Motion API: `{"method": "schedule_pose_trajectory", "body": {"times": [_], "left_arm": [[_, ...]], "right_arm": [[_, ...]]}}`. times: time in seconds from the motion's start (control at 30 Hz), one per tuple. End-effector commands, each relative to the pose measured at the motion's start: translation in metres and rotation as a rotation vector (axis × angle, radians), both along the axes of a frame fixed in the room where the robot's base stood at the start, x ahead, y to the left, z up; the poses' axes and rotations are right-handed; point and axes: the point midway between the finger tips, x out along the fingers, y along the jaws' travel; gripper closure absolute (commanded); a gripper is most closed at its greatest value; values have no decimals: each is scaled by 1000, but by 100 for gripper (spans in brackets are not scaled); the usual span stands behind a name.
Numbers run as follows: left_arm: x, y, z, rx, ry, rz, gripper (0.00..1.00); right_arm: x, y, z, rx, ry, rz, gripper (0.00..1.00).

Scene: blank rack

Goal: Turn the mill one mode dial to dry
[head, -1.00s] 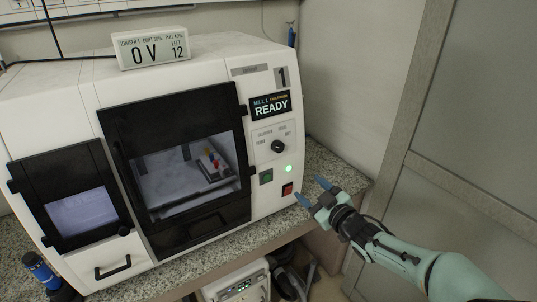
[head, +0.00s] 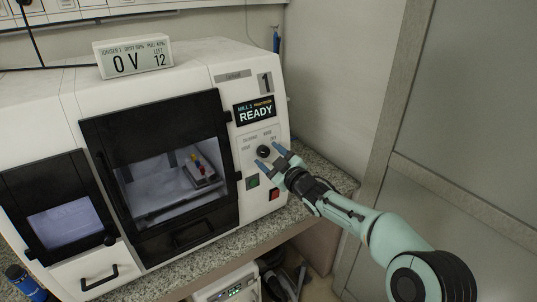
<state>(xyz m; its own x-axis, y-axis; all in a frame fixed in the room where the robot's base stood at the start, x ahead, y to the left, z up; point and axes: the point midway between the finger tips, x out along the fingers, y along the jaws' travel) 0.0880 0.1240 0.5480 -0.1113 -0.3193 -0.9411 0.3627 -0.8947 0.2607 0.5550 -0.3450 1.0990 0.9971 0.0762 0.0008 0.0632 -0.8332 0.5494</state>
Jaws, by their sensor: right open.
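The white mill (head: 215,60) stands on the counter, marked 1, and its screen (head: 255,111) reads READY. Its black mode dial (head: 263,151) sits on the right front panel below the screen, with small labels around it that are too small to read surely. My right gripper (head: 269,156) is open, with its blue fingertips at the dial's lower right. One fingertip is just below the dial and the other just right of it; I cannot tell whether they touch it. The left gripper is not in view.
A green button (head: 253,182) and a red switch (head: 274,194) lie below the dial, close to my gripper. A display box (head: 133,57) stands on top of the mill. A wall and a grey door (head: 460,120) bound the right side.

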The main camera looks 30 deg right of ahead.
Motion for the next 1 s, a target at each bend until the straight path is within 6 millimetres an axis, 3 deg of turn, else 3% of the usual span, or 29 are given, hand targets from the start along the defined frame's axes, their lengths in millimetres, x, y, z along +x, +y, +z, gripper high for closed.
{"method": "schedule_pose_trajectory", "body": {"times": [0.4,0.6,1.0], "left_arm": [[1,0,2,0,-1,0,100],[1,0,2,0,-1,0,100],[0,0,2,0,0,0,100]], "right_arm": [[10,1,-1,0,1,-1,36],[10,1,-1,0,1,-1,92],[10,1,0,63,5,-10,92]]}}
